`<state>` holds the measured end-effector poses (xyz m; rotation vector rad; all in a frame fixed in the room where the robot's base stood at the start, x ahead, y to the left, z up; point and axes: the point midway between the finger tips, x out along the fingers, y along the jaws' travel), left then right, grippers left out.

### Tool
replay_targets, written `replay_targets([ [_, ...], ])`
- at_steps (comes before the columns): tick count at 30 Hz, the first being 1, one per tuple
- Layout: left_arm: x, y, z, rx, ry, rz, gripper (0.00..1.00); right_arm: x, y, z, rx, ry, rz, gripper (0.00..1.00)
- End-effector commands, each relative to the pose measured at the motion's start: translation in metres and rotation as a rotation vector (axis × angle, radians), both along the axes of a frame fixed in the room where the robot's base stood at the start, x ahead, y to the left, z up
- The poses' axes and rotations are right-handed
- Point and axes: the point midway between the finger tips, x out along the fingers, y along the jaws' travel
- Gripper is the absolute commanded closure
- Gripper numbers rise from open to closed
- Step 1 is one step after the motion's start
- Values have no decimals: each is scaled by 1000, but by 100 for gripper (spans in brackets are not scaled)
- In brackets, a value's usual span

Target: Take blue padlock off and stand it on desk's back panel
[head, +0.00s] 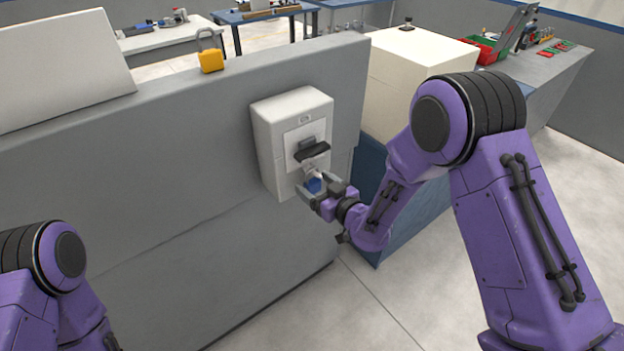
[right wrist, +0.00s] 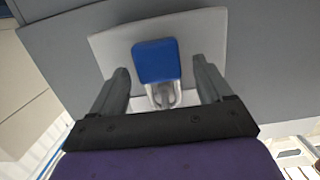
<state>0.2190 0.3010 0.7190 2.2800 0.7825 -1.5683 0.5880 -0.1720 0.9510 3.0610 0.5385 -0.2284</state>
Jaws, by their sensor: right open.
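The blue padlock (head: 314,185) hangs at the lower front of a white box (head: 263,130) on the grey panel, below a black handle (head: 312,151). In the right wrist view the padlock's blue body (right wrist: 156,61) and pale metal shackle (right wrist: 163,96) show clearly. My right gripper (head: 322,188) is at the padlock. Its fingers (right wrist: 160,68) are open, one on each side of the blue body, with visible gaps. The back panel's top edge (head: 290,52) is a long grey ledge. My left arm shows at the lower left, but its gripper is out of view.
A yellow padlock (head: 211,60) stands upright on the panel's top. A white board (head: 60,65) rises at the left end of the ledge. A cream box (head: 410,75) stands right of the panel. The ledge between yellow padlock and right end is clear.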

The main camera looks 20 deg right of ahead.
Motion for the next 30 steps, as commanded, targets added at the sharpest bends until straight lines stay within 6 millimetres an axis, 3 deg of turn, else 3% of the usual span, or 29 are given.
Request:
replay_targets([
  [6,0,0,0,0,0,0,57,2,1,-1,0,1,0,21],
  [8,0,0,0,0,0,0,57,2,1,-1,0,1,0,38],
  [12,0,0,0,0,0,0,57,2,1,-1,0,1,0,83],
  [22,0,0,-1,0,0,0,57,2,1,1,-1,0,0,84],
  [27,0,0,-9,0,0,0,57,2,1,15,0,-3,-1,84],
  [30,0,0,-16,0,0,0,57,-18,-7,10,-2,2,-2,84],
])
